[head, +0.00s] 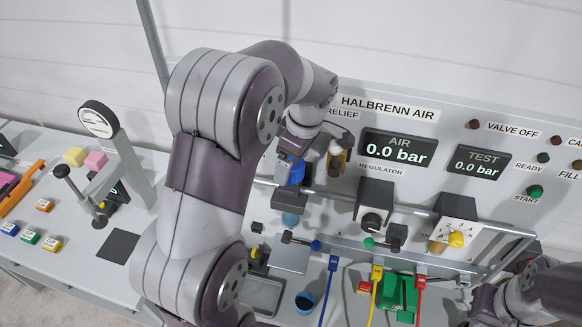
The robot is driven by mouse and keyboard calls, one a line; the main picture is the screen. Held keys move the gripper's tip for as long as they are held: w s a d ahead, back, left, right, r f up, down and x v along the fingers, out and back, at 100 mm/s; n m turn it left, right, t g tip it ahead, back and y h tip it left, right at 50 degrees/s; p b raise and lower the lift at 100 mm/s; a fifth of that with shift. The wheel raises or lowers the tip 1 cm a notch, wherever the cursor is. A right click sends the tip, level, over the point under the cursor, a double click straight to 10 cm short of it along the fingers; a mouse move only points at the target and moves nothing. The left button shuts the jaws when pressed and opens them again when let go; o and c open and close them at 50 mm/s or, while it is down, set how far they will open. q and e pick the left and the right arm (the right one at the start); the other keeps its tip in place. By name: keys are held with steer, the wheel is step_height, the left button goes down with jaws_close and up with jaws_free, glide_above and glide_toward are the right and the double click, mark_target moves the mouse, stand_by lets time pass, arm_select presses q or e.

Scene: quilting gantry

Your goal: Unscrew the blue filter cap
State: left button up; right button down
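The blue filter cap (290,170) shows on the panel's left part, below the RELIEF label. My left arm reaches across the middle of the head view, and its gripper (291,155) is at the cap, pointing down. The wrist and dark parts hide much of the fingers, so I cannot tell whether they are shut on the cap or only around it. A teal bowl (290,218) hangs below the cap. My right arm shows only at the lower right corner; its gripper is out of view.
The AIR (398,148) and TEST (478,161) displays read 0.0 bar. A brass relief valve (338,160) is close right of my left gripper. The regulator (374,205) and a yellow-knobbed selector (456,230) stand further right. A blue cup (304,302) and green block (398,292) are below.

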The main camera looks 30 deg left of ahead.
arm_select(q)
steer(key=m, duration=0.2)
steer(key=shift+a+m+t, duration=0.1)
steer(key=shift+m+t, duration=0.2)
steer(key=m+t, duration=0.1)
steer(key=m, duration=0.4)
steer(key=m+p, duration=0.1)
steer(key=m, duration=0.2)
steer(key=m+h+p, duration=0.1)
steer(key=m, duration=0.1)
steer(key=shift+s+a+r+m, duration=0.1)
steer(key=shift+s+r+m, duration=0.05)
steer(key=shift+m, duration=0.25)
steer(key=shift+m+t+h, duration=0.3)
steer(key=shift+m+t, duration=0.1)
steer(key=shift+m, duration=0.5)
steer(key=c, duration=1.3)
steer(key=n, duration=0.4)
steer(key=shift+g, duration=0.3)
